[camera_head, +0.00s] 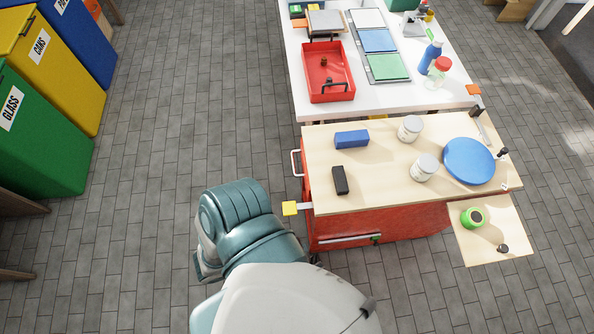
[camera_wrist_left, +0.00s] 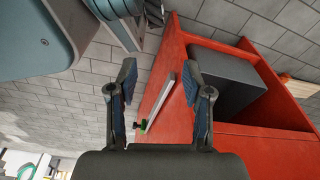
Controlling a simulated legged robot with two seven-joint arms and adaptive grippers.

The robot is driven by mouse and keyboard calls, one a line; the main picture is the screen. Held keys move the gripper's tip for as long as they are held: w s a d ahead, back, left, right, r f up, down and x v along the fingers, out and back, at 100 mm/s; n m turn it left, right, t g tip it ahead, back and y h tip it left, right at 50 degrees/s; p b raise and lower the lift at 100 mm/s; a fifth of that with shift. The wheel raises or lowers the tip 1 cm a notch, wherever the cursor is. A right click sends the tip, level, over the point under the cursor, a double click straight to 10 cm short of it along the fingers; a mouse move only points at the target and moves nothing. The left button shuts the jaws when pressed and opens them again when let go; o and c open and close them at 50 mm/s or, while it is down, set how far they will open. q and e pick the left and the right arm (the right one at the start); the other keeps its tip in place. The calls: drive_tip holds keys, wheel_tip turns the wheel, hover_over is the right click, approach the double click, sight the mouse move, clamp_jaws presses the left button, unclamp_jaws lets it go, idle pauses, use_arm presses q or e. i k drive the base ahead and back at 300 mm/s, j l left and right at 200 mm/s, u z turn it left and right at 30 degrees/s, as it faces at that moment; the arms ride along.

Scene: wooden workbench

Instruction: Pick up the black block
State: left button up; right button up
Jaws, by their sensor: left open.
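The black block (camera_head: 340,180) lies on the wooden workbench top (camera_head: 385,190) near its left front edge in the head view. A blue block (camera_head: 351,139) lies behind it. My left gripper (camera_wrist_left: 158,85) shows in the left wrist view with its two dark fingers apart and nothing between them. Beyond the fingers is the red side of the workbench cabinet (camera_wrist_left: 175,100) with a handle. The black block is not visible in the wrist view. Neither gripper shows in the head view, where my arm is at the lower left.
Two white jars (camera_head: 410,129) (camera_head: 424,168) and a blue plate (camera_head: 469,161) stand right of the blocks. A white table (camera_head: 400,95) with a red tray (camera_head: 328,71) adjoins behind. A side shelf (camera_head: 490,245) holds a green roll (camera_head: 473,217).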

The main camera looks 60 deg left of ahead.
sight(340, 182)
drive_tip(key=k+j+u, duration=0.1)
drive_tip(key=u, duration=1.05)
drive_tip(key=k+j+z, duration=0.1)
drive_tip(key=z, duration=0.15)
drive_tip(key=k+j+z, duration=0.15)
drive_tip(key=z, duration=0.15)
